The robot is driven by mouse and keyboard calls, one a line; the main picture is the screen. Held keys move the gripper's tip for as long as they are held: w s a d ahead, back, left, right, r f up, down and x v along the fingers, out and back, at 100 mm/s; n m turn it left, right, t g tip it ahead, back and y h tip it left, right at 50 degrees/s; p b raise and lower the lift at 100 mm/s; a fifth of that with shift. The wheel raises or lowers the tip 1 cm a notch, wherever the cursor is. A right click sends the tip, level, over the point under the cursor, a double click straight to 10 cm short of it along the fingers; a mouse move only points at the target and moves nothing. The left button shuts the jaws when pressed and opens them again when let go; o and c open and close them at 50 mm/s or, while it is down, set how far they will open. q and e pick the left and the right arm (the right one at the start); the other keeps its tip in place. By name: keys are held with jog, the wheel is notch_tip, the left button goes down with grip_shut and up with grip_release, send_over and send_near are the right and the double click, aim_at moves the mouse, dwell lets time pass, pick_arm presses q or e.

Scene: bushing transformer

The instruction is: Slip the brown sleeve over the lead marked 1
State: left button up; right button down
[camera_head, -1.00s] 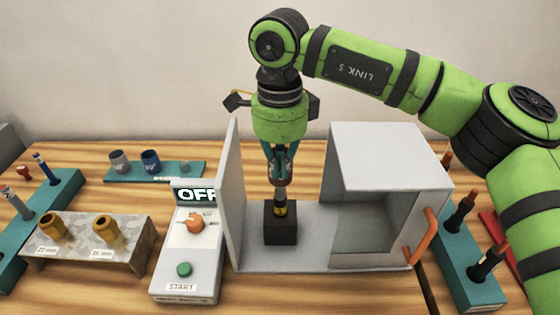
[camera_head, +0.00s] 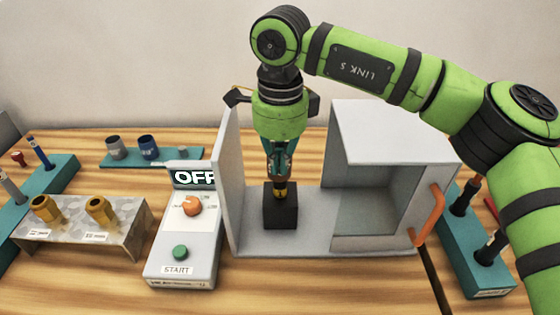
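My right gripper (camera_head: 280,172) points straight down inside the grey open-fronted housing, just above a black block (camera_head: 280,214). Its fingers look closed around a small brown sleeve (camera_head: 280,182), mostly hidden between the fingertips. The lead stands upright from the block; only a short yellowish part (camera_head: 280,193) shows directly under the fingers. The sleeve is in line with the lead and appears to be around its upper part, though how far down it sits is hard to see. No number is readable on the lead. My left gripper is not in view.
The housing's left wall (camera_head: 228,185) and its box (camera_head: 385,135) with an orange handle (camera_head: 432,212) flank the gripper. A control box (camera_head: 182,260) reading OFF stands left. A metal stand (camera_head: 75,242) holds brass pieces. Teal racks (camera_head: 482,265) lie at both sides.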

jog(key=shift+w+d+f, duration=0.1)
jog(key=shift+w+f, duration=0.05)
jog(key=shift+f, duration=0.4)
jog(key=shift+w+d+f, duration=0.1)
jog(key=shift+w+f, duration=0.05)
jog(key=shift+f, duration=0.4)
jog(key=shift+r, duration=0.1)
jog(key=c, duration=1.4)
grip_release()
jog(key=shift+s+a, duration=0.1)
jog(key=shift+o, duration=0.2)
jog(key=shift+s+r, duration=0.1)
jog(key=shift+r, duration=0.15)
jog(key=shift+r, duration=0.15)
notch_tip(320, 180, up, 12)
jog(key=shift+s+f, duration=0.15)
jog(key=shift+f, duration=0.05)
